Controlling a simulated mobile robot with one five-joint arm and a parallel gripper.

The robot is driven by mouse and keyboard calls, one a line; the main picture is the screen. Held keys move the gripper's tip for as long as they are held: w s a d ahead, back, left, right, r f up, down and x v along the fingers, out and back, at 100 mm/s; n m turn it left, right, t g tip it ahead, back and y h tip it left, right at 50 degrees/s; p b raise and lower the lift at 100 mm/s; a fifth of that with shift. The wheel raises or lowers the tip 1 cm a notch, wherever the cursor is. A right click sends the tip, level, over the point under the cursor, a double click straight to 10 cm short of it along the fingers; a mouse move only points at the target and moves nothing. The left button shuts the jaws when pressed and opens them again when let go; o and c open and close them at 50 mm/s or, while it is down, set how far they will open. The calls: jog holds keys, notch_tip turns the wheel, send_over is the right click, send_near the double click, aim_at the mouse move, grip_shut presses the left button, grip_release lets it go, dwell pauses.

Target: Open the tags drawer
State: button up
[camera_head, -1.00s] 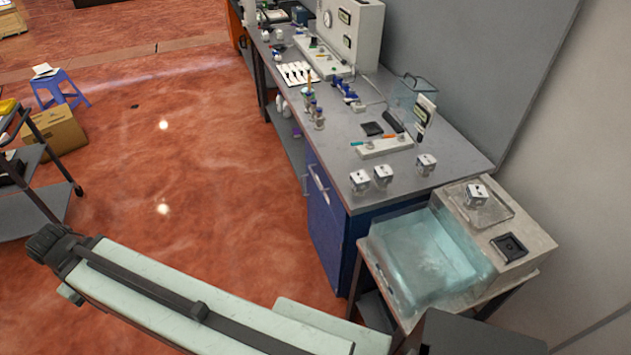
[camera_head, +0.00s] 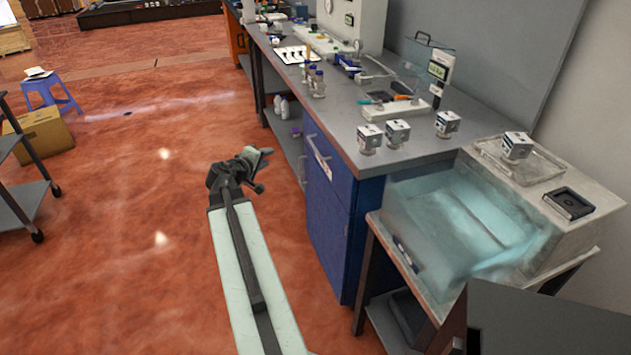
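A blue cabinet (camera_head: 328,222) stands under the grey workbench. Its upper front has a pale label or handle strip (camera_head: 319,158), too small to read, so I cannot tell whether this is the tags drawer. The front looks closed. My gripper (camera_head: 263,154) is in front of the cabinet, to the left of that strip, with a visible gap of floor between them. Its fingers are small and seen from behind, so whether they are open or shut is unclear. Nothing can be seen held in it.
Several small white boxes (camera_head: 397,132) stand on the workbench (camera_head: 345,112). A dark cart (camera_head: 22,208) and a cardboard box (camera_head: 45,133) are at left. The red floor between is free.

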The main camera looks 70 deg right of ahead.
aim_at(314, 147)
jog(key=s+d+f+b, duration=0.1)
jog(key=s+d+b, duration=0.1)
jog(key=d, duration=0.3)
jog(key=s+d+f+h+b, duration=0.1)
jog(key=s+d, duration=0.4)
jog(key=s+d+f+n+g+h+b, duration=0.1)
jog(key=s+d+f+b, duration=0.1)
jog(key=s+d, duration=0.2)
jog(key=shift+d+b, duration=0.3)
jog(key=shift+d, duration=0.75)
grip_shut()
